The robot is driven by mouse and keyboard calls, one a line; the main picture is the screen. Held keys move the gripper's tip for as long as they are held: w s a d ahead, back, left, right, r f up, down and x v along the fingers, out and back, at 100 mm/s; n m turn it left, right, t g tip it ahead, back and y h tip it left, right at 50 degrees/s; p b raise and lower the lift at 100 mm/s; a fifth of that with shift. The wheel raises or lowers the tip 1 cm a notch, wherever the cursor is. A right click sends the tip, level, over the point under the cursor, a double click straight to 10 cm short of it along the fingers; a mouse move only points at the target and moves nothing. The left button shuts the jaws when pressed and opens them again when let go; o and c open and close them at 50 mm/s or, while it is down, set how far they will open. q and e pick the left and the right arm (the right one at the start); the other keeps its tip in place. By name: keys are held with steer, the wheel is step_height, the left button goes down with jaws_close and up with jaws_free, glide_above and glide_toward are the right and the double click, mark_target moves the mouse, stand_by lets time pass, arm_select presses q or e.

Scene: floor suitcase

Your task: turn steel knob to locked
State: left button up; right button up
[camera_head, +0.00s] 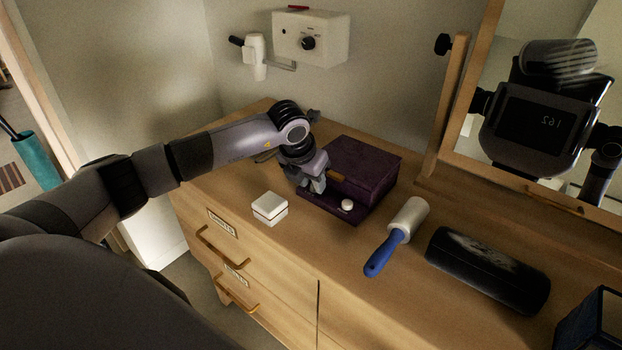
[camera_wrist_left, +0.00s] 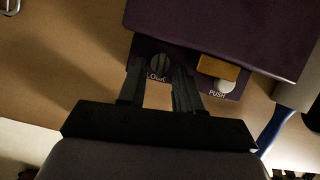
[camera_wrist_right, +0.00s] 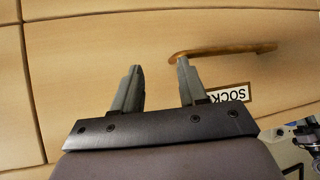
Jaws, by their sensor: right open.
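A dark purple box (camera_head: 365,165) stands on the dresser; its front also shows in the left wrist view (camera_wrist_left: 225,30). There, a round grey steel knob (camera_wrist_left: 158,63) with a slot or ridge sits above the label LOCK. A white PUSH button (camera_wrist_left: 226,86) and a tan latch (camera_wrist_left: 218,68) are to its right. My left gripper (camera_head: 314,186) is at the front left of the box and hides the knob in the head view. In the left wrist view its fingers (camera_wrist_left: 159,75) are apart, with the knob showing between their tips. My right gripper (camera_wrist_right: 159,66) is open and empty before a drawer front.
A white square box (camera_head: 270,207) lies left of the purple box. A lint roller (camera_head: 398,235) with a blue handle and a black case (camera_head: 488,270) lie to the right. A mirror (camera_head: 545,110) stands behind. A drawer handle (camera_wrist_right: 225,48) is near my right fingertips.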

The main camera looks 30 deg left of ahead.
arm_select(q)
jaws_close()
steer(key=shift+a+m+b, duration=0.1)
steer(key=shift+m+b, duration=0.2)
steer(key=shift+m+h, duration=0.3)
steer(key=shift+m, duration=0.1)
jaws_free()
steer(key=shift+r, duration=0.15)
